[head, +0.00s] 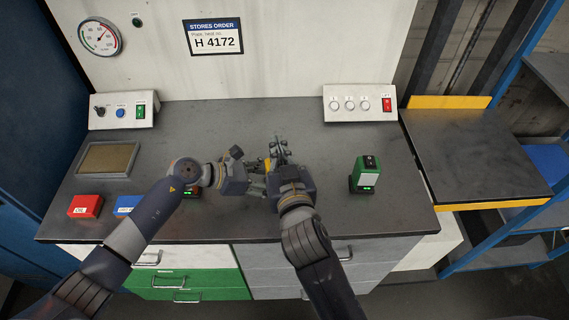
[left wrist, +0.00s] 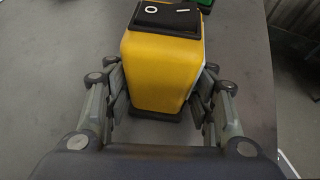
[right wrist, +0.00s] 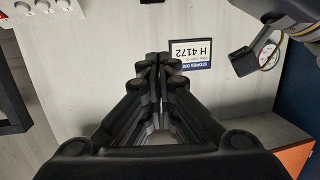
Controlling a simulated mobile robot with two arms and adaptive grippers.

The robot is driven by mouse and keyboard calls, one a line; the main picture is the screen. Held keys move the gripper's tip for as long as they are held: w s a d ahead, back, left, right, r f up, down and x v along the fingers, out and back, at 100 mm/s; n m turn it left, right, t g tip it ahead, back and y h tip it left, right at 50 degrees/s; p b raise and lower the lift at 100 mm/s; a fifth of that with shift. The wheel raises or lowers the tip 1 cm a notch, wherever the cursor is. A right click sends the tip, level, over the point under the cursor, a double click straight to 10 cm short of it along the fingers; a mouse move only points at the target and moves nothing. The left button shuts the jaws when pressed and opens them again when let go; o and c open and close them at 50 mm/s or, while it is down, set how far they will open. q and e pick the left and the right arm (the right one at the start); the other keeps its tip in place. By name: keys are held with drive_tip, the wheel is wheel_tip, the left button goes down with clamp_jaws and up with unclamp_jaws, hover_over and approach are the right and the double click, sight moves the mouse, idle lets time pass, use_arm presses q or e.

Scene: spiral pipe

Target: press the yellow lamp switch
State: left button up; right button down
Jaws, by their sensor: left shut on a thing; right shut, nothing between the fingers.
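The yellow lamp (left wrist: 162,70) stands upright on the bench, with a black rocker switch (left wrist: 165,17) marked O and I on its top. My left gripper (left wrist: 160,90) is shut on the lamp's body, a finger on each side. In the head view only a sliver of the yellow lamp (head: 267,163) shows; the grippers hide the rest. My right gripper (head: 279,145) is shut and empty, close beside and above the lamp in that view. The right wrist view shows its fingers (right wrist: 160,65) together, facing the back wall; the lamp is not seen there.
A green lamp (head: 365,175) stands on the bench (head: 320,215) to the right. Another device is mostly hidden behind my left arm. A red box (head: 85,206) and a blue box (head: 127,205) lie at left. Control boxes (head: 360,103) (head: 122,111) stand along the back.

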use_arm(q)
drive_tip(key=shift+s, duration=0.1)
use_arm(e)
drive_tip(key=s+d+r, duration=0.1)
drive_tip(key=s+r, duration=0.2)
drive_tip(key=s, duration=0.4)
drive_tip(key=shift+d, duration=0.15)
use_arm(q)
drive_tip(key=o, duration=0.9)
